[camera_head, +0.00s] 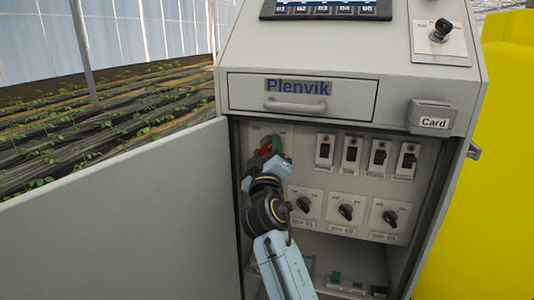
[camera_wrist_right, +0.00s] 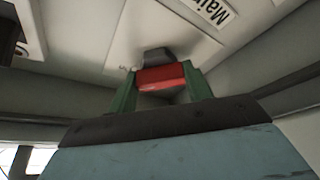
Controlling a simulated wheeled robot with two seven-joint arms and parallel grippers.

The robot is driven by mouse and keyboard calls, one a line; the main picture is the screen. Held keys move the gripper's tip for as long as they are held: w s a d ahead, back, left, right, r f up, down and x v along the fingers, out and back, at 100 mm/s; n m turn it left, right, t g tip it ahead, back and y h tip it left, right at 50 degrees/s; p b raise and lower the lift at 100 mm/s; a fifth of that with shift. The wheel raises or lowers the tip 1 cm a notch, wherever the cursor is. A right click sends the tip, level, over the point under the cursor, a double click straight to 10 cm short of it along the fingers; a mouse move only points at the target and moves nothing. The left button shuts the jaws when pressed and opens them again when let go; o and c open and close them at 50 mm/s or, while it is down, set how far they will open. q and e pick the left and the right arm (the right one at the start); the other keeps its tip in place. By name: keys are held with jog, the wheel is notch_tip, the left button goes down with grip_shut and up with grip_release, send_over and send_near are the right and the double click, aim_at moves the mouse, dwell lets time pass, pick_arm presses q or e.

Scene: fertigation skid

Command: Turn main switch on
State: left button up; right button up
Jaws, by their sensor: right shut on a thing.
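The main switch (camera_head: 265,145) has a red handle and sits at the upper left of the panel inside the open cabinet. My right gripper (camera_head: 272,148) reaches into the cabinet and is shut on this red handle. The gripper and wrist hide much of the switch in the head view, so its exact setting cannot be read. My left gripper is not in view.
Several toggle switches (camera_head: 352,155) stand to the right of the main switch, with rotary knobs (camera_head: 345,212) below. The open cabinet door (camera_head: 130,225) extends left. A drawer (camera_head: 300,98) and card reader (camera_head: 432,116) are above. A yellow tank (camera_head: 500,160) stands at right.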

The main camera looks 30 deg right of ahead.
jog(key=o, duration=1)
jog(key=shift+c, duration=0.2)
jog(key=shift+a, duration=0.1)
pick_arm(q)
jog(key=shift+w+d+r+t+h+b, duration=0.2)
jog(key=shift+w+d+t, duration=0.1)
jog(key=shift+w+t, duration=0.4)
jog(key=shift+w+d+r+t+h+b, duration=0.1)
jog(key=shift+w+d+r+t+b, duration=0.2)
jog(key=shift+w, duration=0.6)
pick_arm(e)
jog(key=v, duration=1.3)
jog(key=shift+s, duration=0.15)
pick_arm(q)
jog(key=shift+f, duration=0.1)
